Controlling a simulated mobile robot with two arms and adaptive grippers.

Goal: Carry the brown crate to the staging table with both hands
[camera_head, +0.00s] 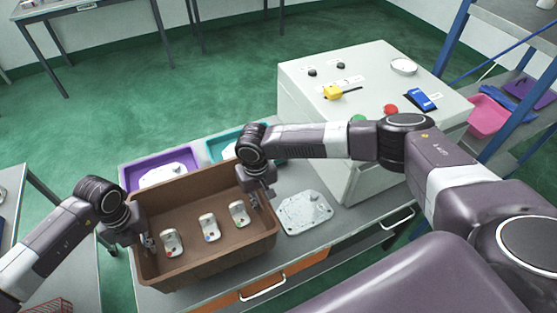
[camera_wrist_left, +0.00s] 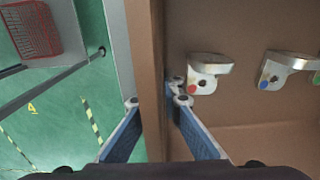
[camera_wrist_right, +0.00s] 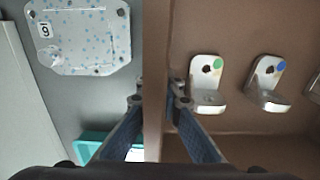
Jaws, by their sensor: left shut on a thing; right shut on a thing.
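The brown crate (camera_head: 205,262) sits on a grey workbench, with three metal brackets inside, one each with a red (camera_head: 172,242), blue (camera_head: 209,227) and green (camera_head: 239,213) dot. My left gripper (camera_head: 150,243) is shut on the crate's left wall; in the left wrist view (camera_wrist_left: 158,100) its fingers straddle the wall (camera_wrist_left: 146,60). My right gripper (camera_head: 268,194) is shut on the crate's right wall; in the right wrist view (camera_wrist_right: 160,97) its fingers straddle the wall (camera_wrist_right: 155,50). I cannot tell which table is the staging table.
A speckled cast plate (camera_head: 305,212) lies right of the crate. A purple tray (camera_head: 135,177) and a teal tray (camera_head: 215,149) stand behind it. A white cabinet (camera_head: 310,110) stands at the right. Green floor (camera_head: 130,115) is open behind. A table (camera_head: 85,12) stands far back.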

